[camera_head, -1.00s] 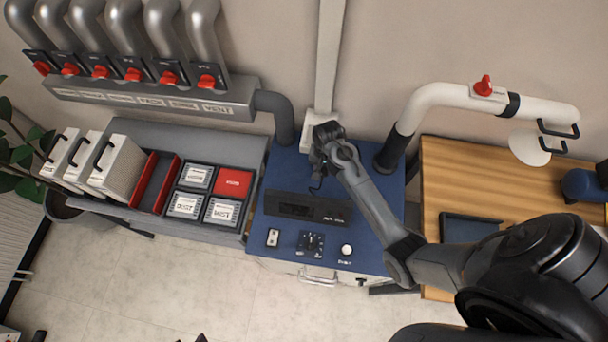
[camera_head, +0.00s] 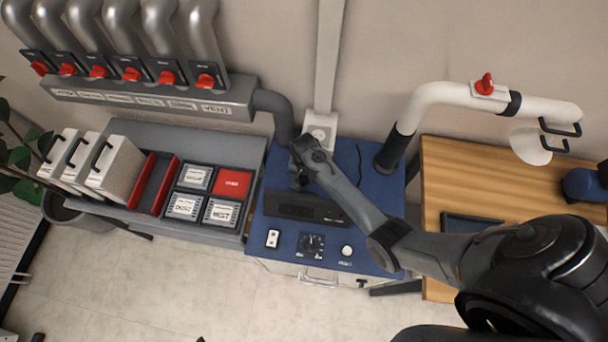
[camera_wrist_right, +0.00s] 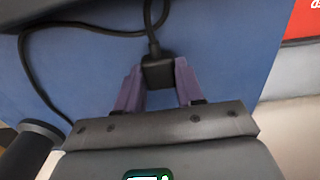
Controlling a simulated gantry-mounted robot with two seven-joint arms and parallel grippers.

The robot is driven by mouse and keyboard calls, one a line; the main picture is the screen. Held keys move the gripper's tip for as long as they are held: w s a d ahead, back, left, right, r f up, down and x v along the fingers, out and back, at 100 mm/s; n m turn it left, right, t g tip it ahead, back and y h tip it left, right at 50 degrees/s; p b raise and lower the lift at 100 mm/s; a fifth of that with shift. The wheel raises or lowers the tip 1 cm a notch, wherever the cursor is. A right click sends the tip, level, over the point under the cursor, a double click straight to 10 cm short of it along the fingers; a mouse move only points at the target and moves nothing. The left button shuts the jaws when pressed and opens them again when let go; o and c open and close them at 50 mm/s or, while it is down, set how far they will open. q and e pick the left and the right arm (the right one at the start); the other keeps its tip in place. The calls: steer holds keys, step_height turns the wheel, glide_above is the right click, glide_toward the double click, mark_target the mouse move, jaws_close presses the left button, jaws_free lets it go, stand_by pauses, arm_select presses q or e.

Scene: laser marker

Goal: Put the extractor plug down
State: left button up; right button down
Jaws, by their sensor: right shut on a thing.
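My right gripper (camera_head: 298,180) is over the back left part of the blue-topped unit (camera_head: 375,225), behind the black display panel. In the right wrist view its two purple fingers (camera_wrist_right: 158,88) are shut on the black extractor plug (camera_wrist_right: 157,72). A black cord (camera_wrist_right: 82,28) runs from the plug across the blue top. In the head view my wrist hides the plug. The white wall socket (camera_head: 320,132) behind the unit is uncovered, with nothing in it. I cannot tell how high the plug is above the blue top. My left gripper is not in view.
A dark pipe (camera_head: 278,108) and a black-and-white duct (camera_head: 395,148) rise at the unit's back corners. A grey tray (camera_head: 225,147) with cards and filters stands left; a wooden table (camera_head: 450,180) stands right. Blue surface is free at the back right.

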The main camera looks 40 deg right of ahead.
steer(key=shift+f, duration=0.25)
steer(key=shift+f, duration=0.3)
steer(key=c, duration=0.7)
jaws_free()
steer(key=shift+r, duration=0.1)
